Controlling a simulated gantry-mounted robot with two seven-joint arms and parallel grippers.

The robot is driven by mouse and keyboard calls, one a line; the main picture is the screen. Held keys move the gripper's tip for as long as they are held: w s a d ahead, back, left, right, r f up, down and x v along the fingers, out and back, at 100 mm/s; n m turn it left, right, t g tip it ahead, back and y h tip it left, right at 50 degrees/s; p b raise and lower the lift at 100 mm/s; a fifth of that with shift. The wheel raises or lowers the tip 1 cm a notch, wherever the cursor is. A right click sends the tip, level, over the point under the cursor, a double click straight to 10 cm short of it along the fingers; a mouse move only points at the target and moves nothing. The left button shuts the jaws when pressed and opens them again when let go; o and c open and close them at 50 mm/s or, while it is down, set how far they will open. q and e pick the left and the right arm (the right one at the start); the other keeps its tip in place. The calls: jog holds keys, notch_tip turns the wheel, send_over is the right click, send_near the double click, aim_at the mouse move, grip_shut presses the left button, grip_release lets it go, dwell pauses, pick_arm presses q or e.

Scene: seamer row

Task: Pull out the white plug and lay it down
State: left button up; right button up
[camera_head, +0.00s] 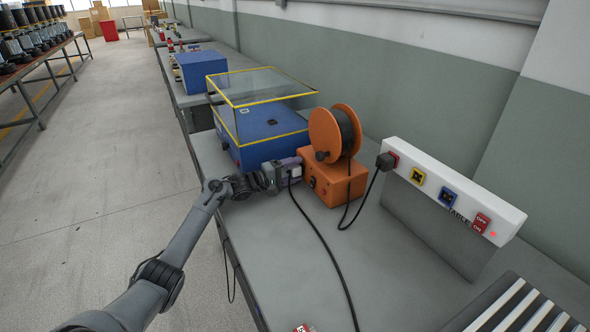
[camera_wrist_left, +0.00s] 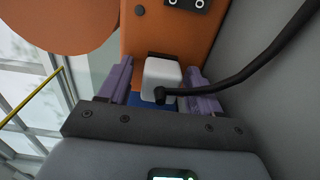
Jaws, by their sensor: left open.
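The white plug (camera_wrist_left: 160,76) sits against the front of the orange box (camera_wrist_left: 150,32) in the left wrist view, with a black cable (camera_wrist_left: 245,80) leaving it to the right. My left gripper (camera_wrist_left: 159,85) is open, its purple fingers on either side of the plug. A gap shows on the left side; the right finger is very close, and contact cannot be told. In the head view my left gripper (camera_head: 287,171) is at the left side of the orange box (camera_head: 335,180), partly around the white plug (camera_head: 296,172). My right gripper is not in view.
An orange cable reel (camera_head: 334,132) stands on the box. A blue machine with a clear, yellow-edged cover (camera_head: 262,100) is behind my gripper. A white socket strip (camera_head: 450,190) holds a black plug (camera_head: 385,161). The grey table (camera_head: 300,260) is mostly clear in front, crossed by the cable.

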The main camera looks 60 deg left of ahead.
aim_at(290, 171)
pick_arm(q)
grip_shut()
jog(key=shift+s+r+p, duration=0.15)
jog(key=shift+r+p, duration=0.05)
jog(key=shift+p, duration=0.35)
jog(key=shift+s+f+p, duration=0.15)
jog(key=shift+s+p, duration=0.5)
jog(key=shift+s, duration=0.15)
jog(key=shift+s+a+p, duration=0.1)
jog(key=shift+s+p, duration=0.1)
jog(key=shift+p, duration=0.3)
jog(key=shift+s+p, duration=0.5)
jog(key=shift+s+a+p, duration=0.15)
jog(key=shift+s+p, duration=0.85)
jog(key=shift+p, duration=0.3)
jog(key=shift+s+p, duration=0.3)
